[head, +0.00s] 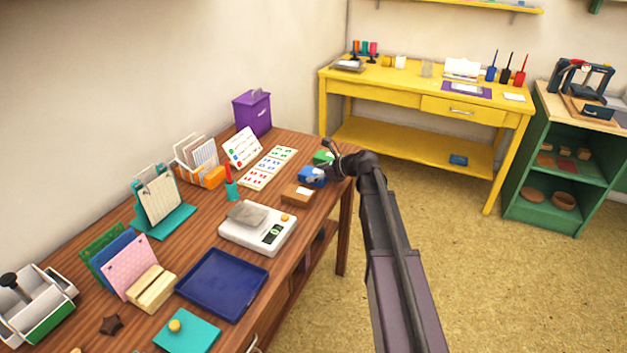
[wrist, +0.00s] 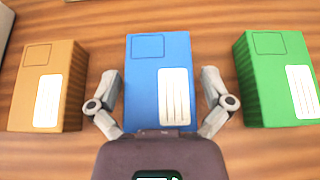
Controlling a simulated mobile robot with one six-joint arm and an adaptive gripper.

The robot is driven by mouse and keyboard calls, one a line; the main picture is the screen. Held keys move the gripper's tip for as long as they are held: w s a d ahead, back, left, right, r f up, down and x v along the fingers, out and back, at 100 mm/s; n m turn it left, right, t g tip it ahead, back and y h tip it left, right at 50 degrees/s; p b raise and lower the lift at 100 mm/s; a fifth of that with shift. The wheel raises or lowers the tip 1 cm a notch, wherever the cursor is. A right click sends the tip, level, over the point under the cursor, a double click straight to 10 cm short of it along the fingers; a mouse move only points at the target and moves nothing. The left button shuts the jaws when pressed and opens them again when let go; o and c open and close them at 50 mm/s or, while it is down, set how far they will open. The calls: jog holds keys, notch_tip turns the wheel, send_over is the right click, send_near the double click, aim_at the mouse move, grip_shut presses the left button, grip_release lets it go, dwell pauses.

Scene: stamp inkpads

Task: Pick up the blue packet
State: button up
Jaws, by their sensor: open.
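The blue packet (wrist: 144,88) is a box with a white lined label, lying on the brown wooden table in the middle of the wrist view. It also shows in the head view (head: 311,177), partly hidden by my gripper (head: 318,171). In the wrist view my gripper (wrist: 160,92) is open, with one finger to the left and one to the right of the blue packet. Small gaps seem to show between fingers and packet; I cannot tell the exact height.
A brown packet (wrist: 70,85) lies left of the blue one and a green packet (wrist: 265,85) lies right, both close to the fingers. On the table (head: 322,205) stand a white scale (head: 250,238), a navy tray (head: 215,312) and a purple bin (head: 252,114).

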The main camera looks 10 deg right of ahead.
aim_at(314, 172)
jog(key=shift+w+a+f, duration=0.1)
jog(key=shift+a, duration=0.1)
dwell(0.4)
jog(key=c, duration=0.9)
jog(key=shift+c, duration=0.2)
jog(key=shift+r, duration=0.2)
notch_tip(314, 172, up, 4)
jog(key=p, duration=0.4)
jog(key=shift+f, duration=0.25)
jog(key=s, duration=1)
jog(key=s+a+r+p, duration=0.1)
jog(key=s, duration=0.5)
